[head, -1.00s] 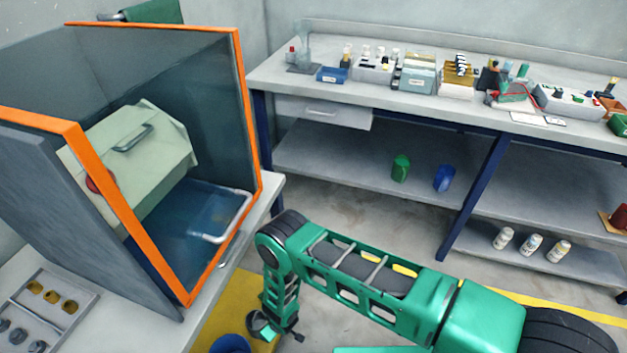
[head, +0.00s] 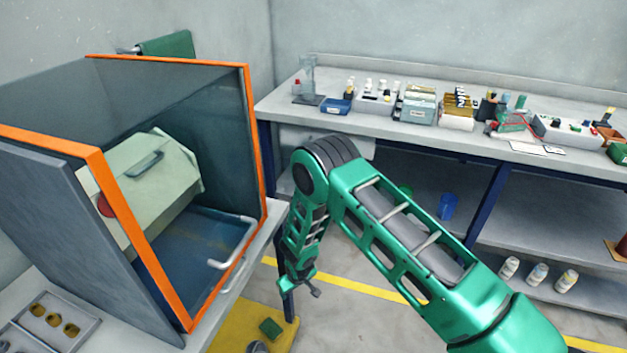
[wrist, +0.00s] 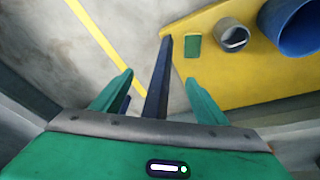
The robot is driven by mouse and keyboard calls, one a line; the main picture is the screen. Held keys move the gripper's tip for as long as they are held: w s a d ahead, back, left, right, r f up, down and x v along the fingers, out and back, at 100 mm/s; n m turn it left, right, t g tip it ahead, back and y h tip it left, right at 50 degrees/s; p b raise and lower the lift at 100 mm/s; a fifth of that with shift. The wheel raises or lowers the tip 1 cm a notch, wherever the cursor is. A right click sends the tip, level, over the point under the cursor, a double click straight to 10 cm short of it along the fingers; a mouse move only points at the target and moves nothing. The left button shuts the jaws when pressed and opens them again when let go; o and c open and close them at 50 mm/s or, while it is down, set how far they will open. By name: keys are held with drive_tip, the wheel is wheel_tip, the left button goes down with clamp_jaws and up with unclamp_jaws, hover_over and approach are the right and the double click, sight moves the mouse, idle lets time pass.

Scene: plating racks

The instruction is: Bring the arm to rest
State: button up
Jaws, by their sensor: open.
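My green arm reaches in from the lower right in the head view, bends at a raised elbow, and hangs down to my gripper (head: 301,289) in front of the workbench. In the wrist view, my gripper (wrist: 160,95) points down at the floor, its two green fingers wide apart with nothing held between them. A dark blue table leg (wrist: 159,80) shows between the fingers in that view, and I cannot tell how close it is.
An orange-edged cabinet (head: 257,150) with a pale green box (head: 150,190) inside stands at left. A workbench (head: 420,130) with racks and bottles runs along the back. A yellow mat (head: 232,330) holds a small green block (head: 270,327). The wrist view shows a blue bucket (wrist: 295,25) and grey cup (wrist: 232,35).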

drive_tip(key=w+d+r+m+h, duration=0.1)
drive_tip(key=w+d+r+m, duration=0.15)
drive_tip(key=d+r, duration=1.25)
drive_tip(key=w+d+r+m+h, duration=0.1)
drive_tip(key=w+d+r+m, duration=0.15)
drive_tip(key=d+r, duration=1.2)
drive_tip(key=s+d+r+m+g, duration=0.2)
drive_tip(key=s+d+r+m, duration=0.3)
drive_tip(key=s+d+r, duration=1.3)
drive_tip(key=s+r+m, duration=0.1)
drive_tip(key=s+r, duration=0.2)
drive_tip(key=s, duration=0.8)
drive_tip(key=s+r+m+g+y, duration=0.1)
drive_tip(key=s+r+m, duration=0.1)
drive_tip(key=s, duration=0.9)
drive_tip(key=shift+r+m, duration=0.3)
drive_tip(key=shift+r, duration=0.3)
drive_tip(key=shift+w, duration=0.1)
